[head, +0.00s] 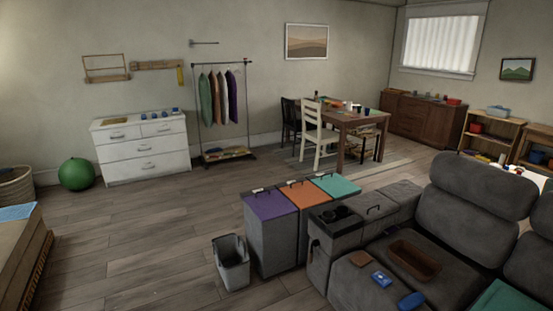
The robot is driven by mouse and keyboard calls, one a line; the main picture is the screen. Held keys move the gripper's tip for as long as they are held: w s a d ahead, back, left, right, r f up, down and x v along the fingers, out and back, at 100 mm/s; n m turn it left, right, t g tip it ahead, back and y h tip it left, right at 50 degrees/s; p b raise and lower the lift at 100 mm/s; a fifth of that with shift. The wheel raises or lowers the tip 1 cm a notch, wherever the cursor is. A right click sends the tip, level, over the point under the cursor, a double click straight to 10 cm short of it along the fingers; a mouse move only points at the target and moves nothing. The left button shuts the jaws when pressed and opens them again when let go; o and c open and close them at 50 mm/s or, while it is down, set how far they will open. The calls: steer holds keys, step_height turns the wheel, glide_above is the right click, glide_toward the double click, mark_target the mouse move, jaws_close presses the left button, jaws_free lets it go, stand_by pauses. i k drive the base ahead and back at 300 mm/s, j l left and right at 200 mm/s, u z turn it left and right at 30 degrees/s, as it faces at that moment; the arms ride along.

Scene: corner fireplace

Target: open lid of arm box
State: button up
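What seems to be the arm box is the dark grey armrest console (320,262) at the left end of the grey sofa. On its top a grey lid (387,202) with a small dark handle (374,209) lies flat and looks shut. In front of the lid is a dark panel (335,214) with round openings like cup holders. The inside of the box is hidden. My gripper is not in view.
Several grey bins with purple (270,205), orange (304,195) and teal (336,186) lids stand left of the console. An open grey bin (232,262) stands on the floor. A brown tray (414,260) lies on the sofa seat.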

mark_target(371, 206)
steer(key=i+l+u, duration=0.15)
steer(key=i+u, duration=0.3)
steer(key=i, duration=1.5)
steer(key=i+z, duration=0.4)
steer(key=i+j+z, duration=0.2)
steer(key=i+z, duration=0.2)
steer(key=i+l+z, duration=0.1)
steer(key=i+z, duration=0.4)
steer(key=z, duration=0.25)
steer(key=i+z, duration=0.35)
steer(key=k+j, duration=0.05)
